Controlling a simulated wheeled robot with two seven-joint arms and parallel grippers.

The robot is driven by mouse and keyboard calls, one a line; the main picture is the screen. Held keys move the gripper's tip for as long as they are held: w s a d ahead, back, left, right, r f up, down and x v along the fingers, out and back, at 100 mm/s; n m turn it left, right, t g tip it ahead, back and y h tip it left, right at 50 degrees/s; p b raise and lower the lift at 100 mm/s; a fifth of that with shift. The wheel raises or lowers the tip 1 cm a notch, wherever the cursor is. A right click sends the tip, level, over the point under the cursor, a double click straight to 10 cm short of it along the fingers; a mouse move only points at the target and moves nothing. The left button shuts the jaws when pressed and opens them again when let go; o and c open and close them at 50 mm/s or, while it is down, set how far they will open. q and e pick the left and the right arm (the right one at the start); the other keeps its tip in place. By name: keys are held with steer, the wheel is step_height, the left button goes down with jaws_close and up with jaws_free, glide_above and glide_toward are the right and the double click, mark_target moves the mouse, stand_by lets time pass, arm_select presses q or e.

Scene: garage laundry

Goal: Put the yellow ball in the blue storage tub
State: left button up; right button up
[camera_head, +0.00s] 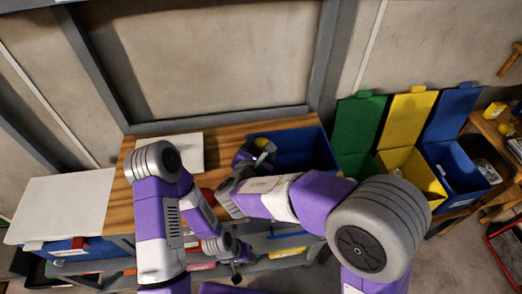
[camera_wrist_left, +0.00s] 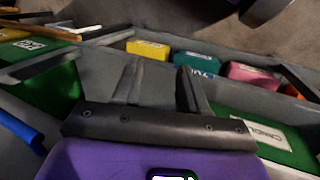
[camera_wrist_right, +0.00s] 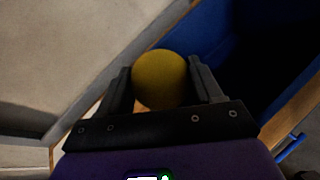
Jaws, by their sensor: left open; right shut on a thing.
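The yellow ball (camera_wrist_right: 160,78) is held between the two fingers of my right gripper (camera_wrist_right: 163,88), which is shut on it. In the head view the ball (camera_head: 261,143) shows as a small yellow patch at my right gripper (camera_head: 252,152), beside the left wall of the blue storage tub (camera_head: 310,147). The tub stands open on the wooden bench, and its dark inside shows to the right of the ball in the right wrist view (camera_wrist_right: 255,75). My left gripper (camera_head: 238,262) is low in front of the bench. It is open and empty in the left wrist view (camera_wrist_left: 160,85).
Green (camera_head: 358,130), yellow (camera_head: 408,120) and blue (camera_head: 455,115) open-lidded bins stand right of the bench. A white board (camera_head: 185,152) lies on the bench (camera_head: 120,205). A shelf below holds several coloured boxes, among them a yellow one (camera_wrist_left: 148,49).

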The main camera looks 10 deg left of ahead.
steer(key=shift+f+b, duration=0.6)
steer(key=shift+b, duration=0.1)
steer(key=o, duration=1.1)
steer(key=shift+r+p, duration=0.45)
steer(key=shift+p, duration=0.05)
steer(key=shift+r+p, duration=0.45)
steer(key=shift+p, duration=0.05)
steer(key=v, duration=1.1)
steer(key=shift+s+p, duration=0.4)
steer(key=shift+s, duration=0.05)
